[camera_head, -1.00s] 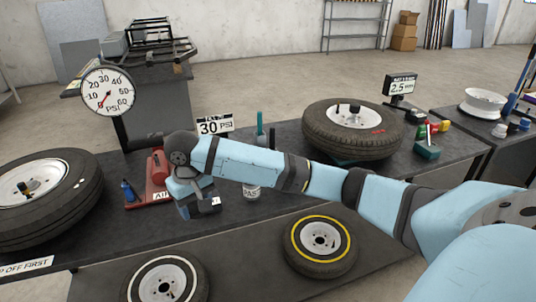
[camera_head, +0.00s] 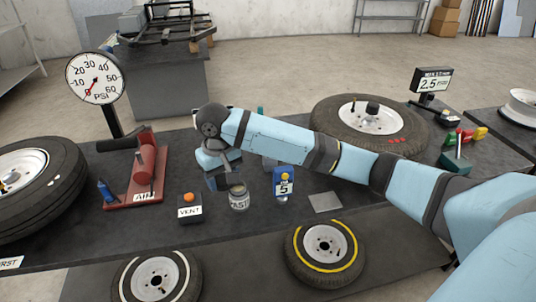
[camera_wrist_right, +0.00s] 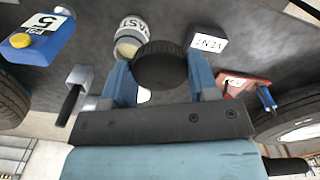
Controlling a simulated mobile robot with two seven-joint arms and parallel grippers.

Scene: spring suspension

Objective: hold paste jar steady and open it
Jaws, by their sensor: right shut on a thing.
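The paste jar (camera_head: 239,199) is a small pale jar with a "PAST" label, standing upright on the dark bench. Its pale mouth shows uncovered, and it also shows in the right wrist view (camera_wrist_right: 130,36). My right gripper (camera_head: 222,182) is just above and behind-left of the jar. In the right wrist view its blue fingers (camera_wrist_right: 160,84) are shut on a black ribbed lid (camera_wrist_right: 160,64). The lid appears apart from the jar and overlaps part of it in that view. My left gripper is not in view.
A VENT box (camera_head: 190,209) stands left of the jar, a blue "5" box (camera_head: 284,184) right. A red AIR stand (camera_head: 146,178), gauge (camera_head: 96,78) and tires (camera_head: 370,122) surround them. A grey plate (camera_head: 325,202) lies on the bench, with clear surface around it.

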